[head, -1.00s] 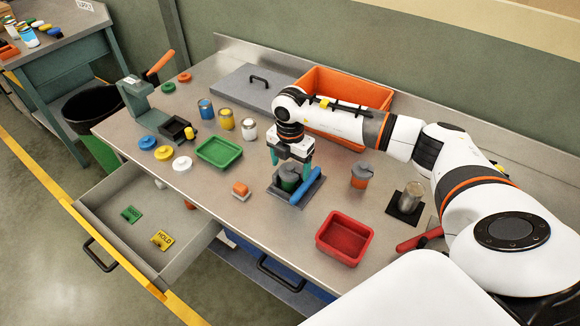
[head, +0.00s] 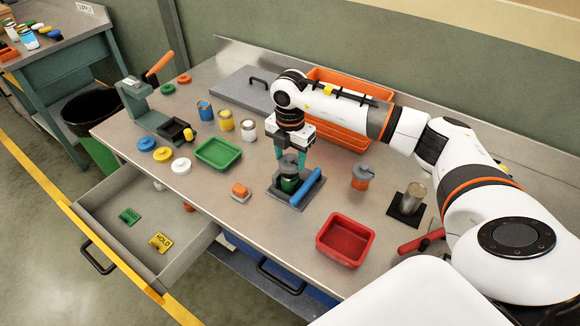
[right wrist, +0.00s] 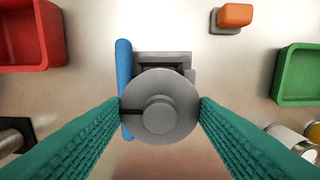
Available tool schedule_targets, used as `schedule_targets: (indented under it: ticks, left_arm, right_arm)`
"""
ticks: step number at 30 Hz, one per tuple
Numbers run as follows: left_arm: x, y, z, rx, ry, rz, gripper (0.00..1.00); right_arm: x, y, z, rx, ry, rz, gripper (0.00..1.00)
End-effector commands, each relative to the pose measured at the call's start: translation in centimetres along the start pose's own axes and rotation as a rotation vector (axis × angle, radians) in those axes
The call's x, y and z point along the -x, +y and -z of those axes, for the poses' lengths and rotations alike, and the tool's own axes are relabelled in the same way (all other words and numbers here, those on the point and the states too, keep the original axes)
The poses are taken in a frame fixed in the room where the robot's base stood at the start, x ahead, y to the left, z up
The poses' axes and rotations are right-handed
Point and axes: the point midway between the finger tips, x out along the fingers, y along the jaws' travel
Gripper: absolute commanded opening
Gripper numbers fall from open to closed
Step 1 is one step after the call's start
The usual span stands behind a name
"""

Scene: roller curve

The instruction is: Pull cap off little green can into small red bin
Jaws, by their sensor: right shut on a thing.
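The little green can (head: 289,185) stands in a grey holder (head: 284,198) with a blue lever (head: 308,187) on the bench. My right gripper (head: 290,162) is directly above the can, its teal fingers shut on the grey cap (right wrist: 160,106). The cap is a round disc with a knob, gripped at its two sides in the right wrist view. It appears slightly raised above the can, though the gap is hard to see. The can is hidden behind the cap in the right wrist view. The small red bin (head: 346,239) is empty near the bench front. My left gripper is out of view.
An orange-and-grey can (head: 362,177) and a clear cup on a black pad (head: 408,200) stand to the right. A green tray (head: 218,153) and an orange-topped block (head: 240,191) are to the left. A drawer (head: 150,230) is open at front left. Bench between holder and red bin is clear.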

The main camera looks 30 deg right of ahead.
Motion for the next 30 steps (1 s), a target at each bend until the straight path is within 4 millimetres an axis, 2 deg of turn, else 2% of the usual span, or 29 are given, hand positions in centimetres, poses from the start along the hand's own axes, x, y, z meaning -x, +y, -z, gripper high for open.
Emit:
schedule_targets:
  ticks: [1, 6, 12, 30]
  left_arm:
    - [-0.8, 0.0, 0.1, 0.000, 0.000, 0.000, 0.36]
    - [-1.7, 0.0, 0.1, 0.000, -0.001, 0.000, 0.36]
    - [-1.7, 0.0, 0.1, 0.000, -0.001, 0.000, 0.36]
    - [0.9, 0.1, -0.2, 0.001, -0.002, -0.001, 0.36]
  right_arm:
    - [0.9, -0.1, 0.1, 0.001, 0.002, 0.006, 0.26]
    - [4.1, -0.1, 0.0, 0.000, 0.002, 0.005, 0.26]
    - [6.6, 0.0, 0.0, 0.000, 0.001, 0.001, 0.26]
    - [10.3, 0.0, 0.0, 0.000, 0.000, 0.000, 0.26]
